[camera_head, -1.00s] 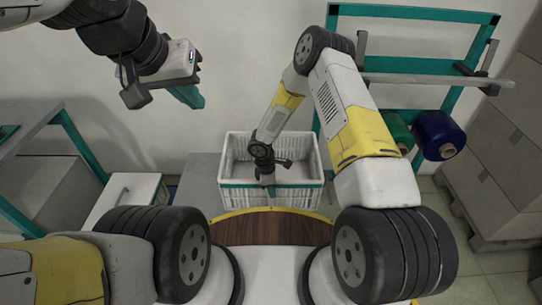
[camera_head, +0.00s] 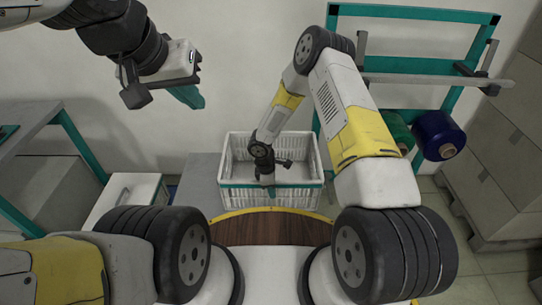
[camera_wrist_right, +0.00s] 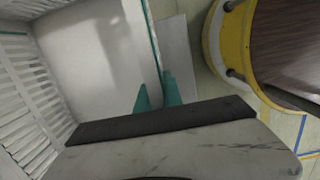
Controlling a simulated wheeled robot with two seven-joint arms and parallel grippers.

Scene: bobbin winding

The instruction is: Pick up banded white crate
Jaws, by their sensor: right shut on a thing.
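The white crate (camera_head: 300,198), slatted with a teal band along its near rim, stands upright in the middle of the head view. It looks empty. Its pale inside and slatted wall (camera_wrist_right: 30,75) fill the left of the right wrist view. My right gripper (camera_head: 270,190) reaches down to the near rim and is shut on the banded wall. Its teal fingers (camera_wrist_right: 158,95) straddle that wall in the wrist view. My left gripper (camera_head: 188,97) hangs high at the upper left, away from the crate. Its fingers overlap, so its opening is unclear.
A grey surface (camera_head: 200,180) adjoins the crate's left side. A white box (camera_head: 125,195) and a teal-legged table (camera_head: 30,125) stand further left. A teal rack (camera_head: 410,65) with green and blue spools (camera_head: 438,135) is at right. Stacked boxes (camera_head: 490,150) stand at far right.

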